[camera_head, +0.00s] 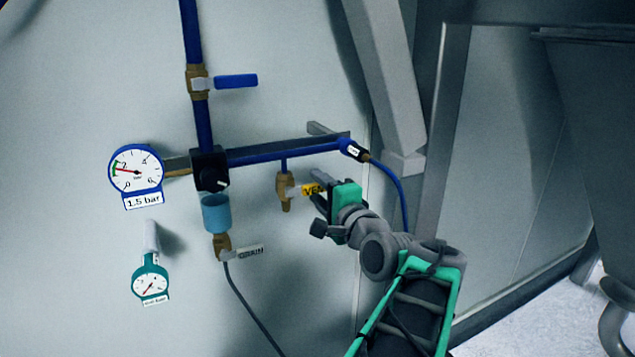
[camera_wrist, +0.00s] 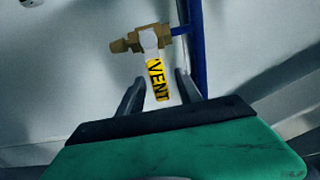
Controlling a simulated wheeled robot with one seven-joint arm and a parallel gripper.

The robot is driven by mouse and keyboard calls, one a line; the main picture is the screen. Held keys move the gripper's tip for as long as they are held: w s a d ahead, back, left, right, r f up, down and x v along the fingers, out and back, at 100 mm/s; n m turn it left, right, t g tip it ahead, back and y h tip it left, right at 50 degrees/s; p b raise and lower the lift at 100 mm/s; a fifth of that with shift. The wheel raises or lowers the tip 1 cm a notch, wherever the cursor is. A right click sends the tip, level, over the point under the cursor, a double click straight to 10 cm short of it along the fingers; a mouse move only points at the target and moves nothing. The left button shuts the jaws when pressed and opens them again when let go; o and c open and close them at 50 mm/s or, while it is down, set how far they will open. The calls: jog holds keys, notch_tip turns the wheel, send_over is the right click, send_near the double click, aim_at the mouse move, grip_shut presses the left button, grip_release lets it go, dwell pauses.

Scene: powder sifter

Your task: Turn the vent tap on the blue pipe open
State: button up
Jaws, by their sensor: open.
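The vent tap has a brass body (camera_head: 285,190) hanging from a short blue branch under the horizontal blue pipe (camera_head: 270,154). Its handle (camera_head: 308,190) carries a yellow VENT label and points right, across the branch. In the wrist view, the brass body (camera_wrist: 126,45) is at the top and the labelled handle (camera_wrist: 157,75) points toward my gripper. My gripper (camera_head: 316,189) is open, right of the tap. In the wrist view, the fingers (camera_wrist: 160,78) stand on both sides of the handle, with gaps visible. In the head view, the gripper hides the handle's end.
A blue-handled valve (camera_head: 235,81) sits higher on the vertical blue pipe. Left are a dial reading 1.5 bar (camera_head: 135,170), a regulator (camera_head: 209,170) and a green gauge (camera_head: 150,283). A lower tap (camera_head: 222,245) hangs beneath. A blue hose (camera_head: 400,195) and grey post (camera_head: 385,80) stand right.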

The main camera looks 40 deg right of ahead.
jog(key=shift+w+d, duration=0.1)
jog(key=shift+w, duration=0.35)
grip_shut()
dwell(1.1)
